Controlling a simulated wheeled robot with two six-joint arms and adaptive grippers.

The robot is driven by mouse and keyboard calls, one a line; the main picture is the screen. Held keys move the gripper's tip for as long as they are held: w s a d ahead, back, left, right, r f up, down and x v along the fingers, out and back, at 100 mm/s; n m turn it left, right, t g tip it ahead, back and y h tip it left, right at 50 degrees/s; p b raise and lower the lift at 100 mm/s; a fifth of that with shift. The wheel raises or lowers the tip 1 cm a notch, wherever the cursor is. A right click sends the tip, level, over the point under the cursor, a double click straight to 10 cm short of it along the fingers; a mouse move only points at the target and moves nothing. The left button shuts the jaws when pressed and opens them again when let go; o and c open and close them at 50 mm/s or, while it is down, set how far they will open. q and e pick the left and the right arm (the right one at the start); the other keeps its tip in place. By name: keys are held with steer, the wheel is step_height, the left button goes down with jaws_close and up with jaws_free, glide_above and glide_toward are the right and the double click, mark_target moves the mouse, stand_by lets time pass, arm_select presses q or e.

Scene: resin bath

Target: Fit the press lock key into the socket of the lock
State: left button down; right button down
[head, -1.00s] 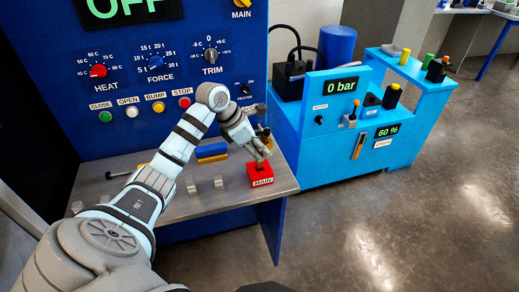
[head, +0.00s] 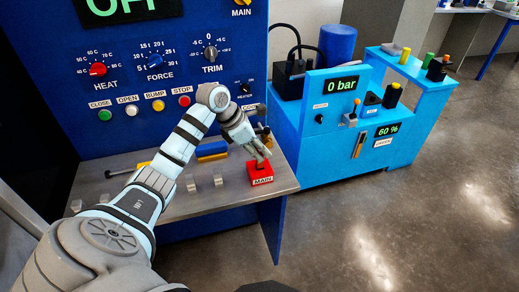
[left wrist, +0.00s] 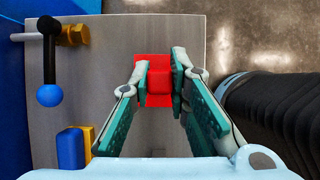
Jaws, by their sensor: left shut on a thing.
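A red block (head: 261,180) labelled MAIN is at the front right corner of the grey shelf. The red press lock key (head: 262,167) rises from its top; I cannot tell where key and block divide. My left gripper (head: 263,157) points down and is shut on the key. In the left wrist view the key (left wrist: 160,80) shows between the two green-padded fingers (left wrist: 162,82), with red showing beyond and in front of it. Whether it sits in the block's socket or just above is hidden. My right gripper is not in view.
The grey shelf (head: 225,205) carries small metal blocks (head: 191,186) and a blue and yellow block (left wrist: 72,148). The blue control panel (head: 130,85) rises behind. A light-blue bench (head: 345,150) stands to the right.

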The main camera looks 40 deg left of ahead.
arm_select(q)
steer(key=shift+f+b, duration=0.9)
steer(key=shift+f, duration=0.4)
steer(key=c, duration=1.5)
jaws_free()
steer(key=shift+o, duration=0.2)
steer(key=v, duration=1.2)
step_height(320, 180, up, 12)
steer(key=p, duration=1.1)
steer(key=shift+p, duration=0.4)
